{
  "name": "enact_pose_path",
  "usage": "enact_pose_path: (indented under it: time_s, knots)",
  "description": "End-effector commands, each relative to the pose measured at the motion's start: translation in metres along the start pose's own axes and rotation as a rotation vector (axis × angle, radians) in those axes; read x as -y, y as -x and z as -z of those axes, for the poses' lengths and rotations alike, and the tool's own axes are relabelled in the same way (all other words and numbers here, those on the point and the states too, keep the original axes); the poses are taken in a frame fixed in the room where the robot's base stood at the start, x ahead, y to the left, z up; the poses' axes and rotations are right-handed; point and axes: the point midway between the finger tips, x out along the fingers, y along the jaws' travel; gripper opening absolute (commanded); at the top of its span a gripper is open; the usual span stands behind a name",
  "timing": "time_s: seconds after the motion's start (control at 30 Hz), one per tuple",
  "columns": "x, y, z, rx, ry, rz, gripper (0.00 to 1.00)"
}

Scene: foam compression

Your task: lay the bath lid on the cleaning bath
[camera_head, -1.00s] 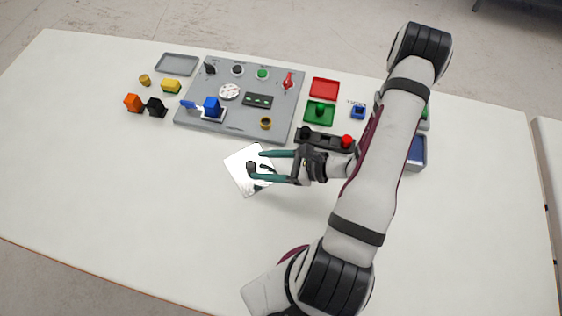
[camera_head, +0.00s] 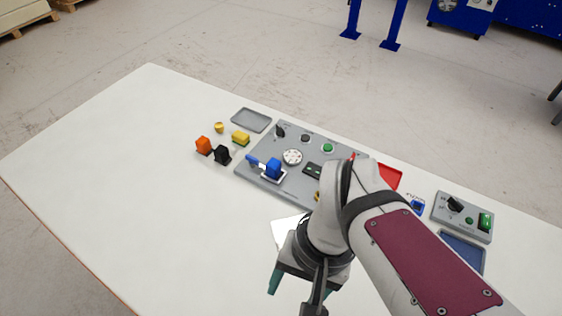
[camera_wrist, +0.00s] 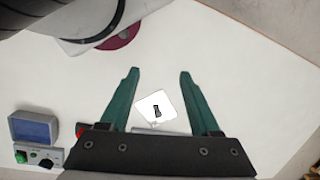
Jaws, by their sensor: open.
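The bath lid looks to be a white square plate with a small dark handle; it lies on the table in the wrist view (camera_wrist: 148,107), beyond the gripper base and between the fingers in the picture. In the head view only a pale corner of the lid (camera_head: 284,232) shows beside my wrist. A grey-rimmed blue tray, seemingly the cleaning bath (camera_head: 462,251), is at the right and partly hidden by my arm; it also shows in the wrist view (camera_wrist: 38,127). My gripper (camera_wrist: 160,72) is open and empty, its teal fingers apart above the table.
A grey panel (camera_head: 250,172) with knobs and a blue block stands behind the lid. A control box (camera_head: 463,214) with a green switch is behind the bath. Orange (camera_head: 203,146), black (camera_head: 222,155) and yellow (camera_head: 240,138) blocks stand left. The front left table is clear.

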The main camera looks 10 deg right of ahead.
Motion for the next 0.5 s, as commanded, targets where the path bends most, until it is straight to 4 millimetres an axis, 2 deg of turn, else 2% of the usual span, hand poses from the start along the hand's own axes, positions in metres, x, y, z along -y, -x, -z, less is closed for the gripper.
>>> enact_pose_path:
  time_s: [0.1, 0.5]
  knots:
    - [-0.0032, 0.0048, -0.0046, -0.067, 0.075, -0.023, 0.69]
    - [-0.0034, 0.0051, -0.0036, -0.064, 0.091, -0.036, 0.69]
